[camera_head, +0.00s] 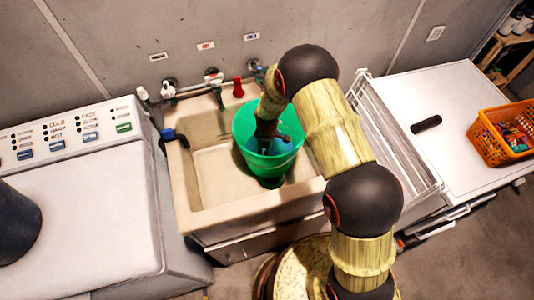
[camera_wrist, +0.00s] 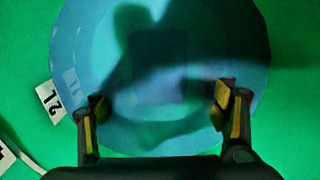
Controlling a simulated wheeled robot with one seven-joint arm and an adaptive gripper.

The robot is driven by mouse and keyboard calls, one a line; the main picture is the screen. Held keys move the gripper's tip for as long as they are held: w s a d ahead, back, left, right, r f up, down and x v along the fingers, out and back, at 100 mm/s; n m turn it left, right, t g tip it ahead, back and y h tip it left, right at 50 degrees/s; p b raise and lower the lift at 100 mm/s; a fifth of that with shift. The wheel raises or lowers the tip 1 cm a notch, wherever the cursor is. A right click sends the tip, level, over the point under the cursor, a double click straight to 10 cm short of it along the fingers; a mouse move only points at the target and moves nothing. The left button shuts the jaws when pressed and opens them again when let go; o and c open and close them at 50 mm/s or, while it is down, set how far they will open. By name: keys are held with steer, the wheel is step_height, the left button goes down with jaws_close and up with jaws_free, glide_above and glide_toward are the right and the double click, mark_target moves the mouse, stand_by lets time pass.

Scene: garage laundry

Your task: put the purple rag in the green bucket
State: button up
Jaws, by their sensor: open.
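The green bucket (camera_head: 268,158) stands upright in the sink basin, and its green inside fills the wrist view (camera_wrist: 292,120). My gripper (camera_wrist: 160,104) points down into the bucket. Its two fingers are wide apart and nothing is between them. Below the fingers lies a broad, roundish blue-violet shape (camera_wrist: 190,55), partly in shadow. I cannot tell whether this is the purple rag or the bucket's floor. No other purple cloth shows in either view. In the head view my arm hides part of the bucket's mouth.
The bucket is in a beige sink (camera_head: 215,190) with taps behind it. A washer (camera_head: 95,210) stands left. At right are a white wire rack (camera_head: 395,130) and a white-topped unit (camera_head: 430,90) bearing an orange basket (camera_head: 500,150). The bucket's walls surround my gripper.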

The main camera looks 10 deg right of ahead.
step_height(320, 180, up, 12)
steer(key=p, duration=0.3)
steer(key=shift+r, duration=0.15)
step_height(320, 180, up, 12)
steer(key=m+t, duration=0.1)
steer(key=m, duration=0.1)
glide_above(273, 152)
steer(key=s+d+r+m+t, duration=0.15)
steer(key=s+r, duration=0.25)
steer(key=r, duration=0.4)
steer(key=s+d+r+m, duration=0.3)
steer(key=r, duration=0.5)
steer(key=s+d+r+m+t, duration=0.1)
steer(key=s+r+m, duration=0.1)
steer(key=s, duration=0.4)
steer(key=s+d+r+m+t, duration=0.1)
steer(key=s+d+r+m, duration=0.1)
steer(key=s+r, duration=0.3)
steer(key=s+d+r+m+t, duration=0.1)
steer(key=s+r, duration=0.3)
steer(key=s, duration=0.5)
steer(key=shift+s+d+m, duration=0.2)
steer(key=shift+d+m, duration=0.55)
